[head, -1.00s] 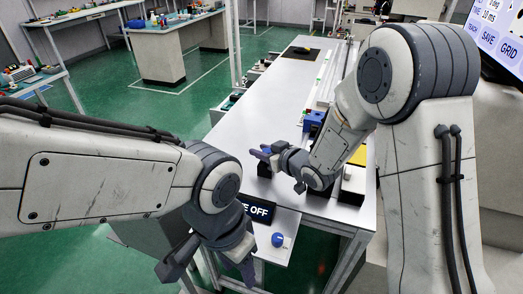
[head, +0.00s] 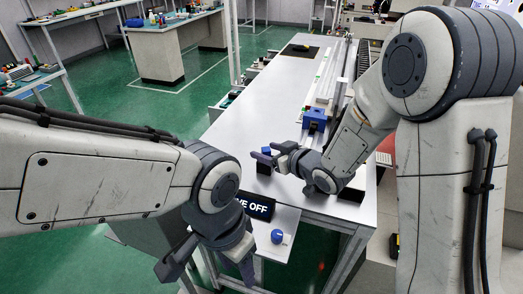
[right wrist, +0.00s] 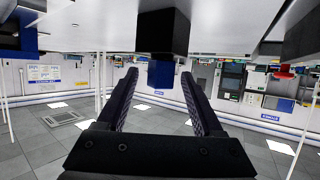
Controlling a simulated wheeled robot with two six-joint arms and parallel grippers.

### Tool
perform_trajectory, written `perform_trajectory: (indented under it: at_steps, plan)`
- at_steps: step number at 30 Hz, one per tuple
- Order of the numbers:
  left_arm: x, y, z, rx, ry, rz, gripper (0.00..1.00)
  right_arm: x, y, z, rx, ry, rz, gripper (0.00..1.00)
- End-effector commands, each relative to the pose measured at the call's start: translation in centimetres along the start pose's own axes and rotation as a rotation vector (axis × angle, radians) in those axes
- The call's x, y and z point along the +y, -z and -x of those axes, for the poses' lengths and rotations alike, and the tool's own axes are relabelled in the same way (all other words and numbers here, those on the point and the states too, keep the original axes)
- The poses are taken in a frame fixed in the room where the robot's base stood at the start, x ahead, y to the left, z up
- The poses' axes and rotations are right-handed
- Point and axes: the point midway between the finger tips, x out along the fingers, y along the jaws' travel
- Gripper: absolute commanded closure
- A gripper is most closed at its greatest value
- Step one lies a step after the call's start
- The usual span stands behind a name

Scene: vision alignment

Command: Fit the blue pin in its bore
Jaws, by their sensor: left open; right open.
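The blue pin (head: 265,150) stands upright on a black block (head: 264,167) on the table, left of my right gripper. My right gripper (head: 268,158) is open and level, its fingers pointing left at the pin. In the right wrist view, which looks upside down, the blue pin (right wrist: 161,75) hangs below the black block (right wrist: 163,32), between or just beyond the open fingertips. I cannot tell whether they touch it. My left gripper (head: 210,268) is open and empty, low in front of the table. I cannot make out the bore.
A blue fixture (head: 315,119) stands on the table beside a long rail. A dark sign (head: 256,206) and a blue knob (head: 277,237) are at the near edge. A black mat (head: 299,51) lies at the far end. The table's middle is clear.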

Motion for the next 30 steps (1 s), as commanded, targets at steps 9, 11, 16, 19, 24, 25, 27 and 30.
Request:
perform_trajectory:
  at_steps: [9,11,16,19,24,25,27,30]
  plan:
    - [-0.1,-0.1,-1.1,0.0,0.0,0.0,0.5,0.1,-0.1,5.8,0.004,-0.003,0.001,0.32]
    - [-0.1,-0.1,-1.3,0.0,0.0,0.0,0.5,0.1,-0.1,6.3,0.002,-0.002,0.001,0.32]
    - [-0.1,-0.1,-1.4,0.0,0.0,0.0,0.5,0.0,-0.1,7.0,0.0,-0.001,0.0,0.32]
    - [-0.1,-0.1,-1.4,0.0,0.0,0.0,0.5,0.0,0.0,7.0,0.0,-0.001,0.0,0.32]
    - [-0.1,-0.1,-1.4,0.0,0.0,0.0,0.5,0.0,0.0,7.0,0.0,-0.001,0.0,0.32]
    - [-0.1,-0.1,-1.4,0.0,0.0,0.0,0.5,0.0,0.0,7.0,0.0,-0.001,0.0,0.32]
    - [-0.1,-0.1,-1.4,0.0,0.0,0.0,0.5,0.0,0.0,7.0,0.0,-0.001,0.0,0.32]
    - [-0.1,-0.1,-1.4,0.0,0.0,0.0,0.5,0.0,0.0,7.0,0.0,-0.001,0.0,0.32]
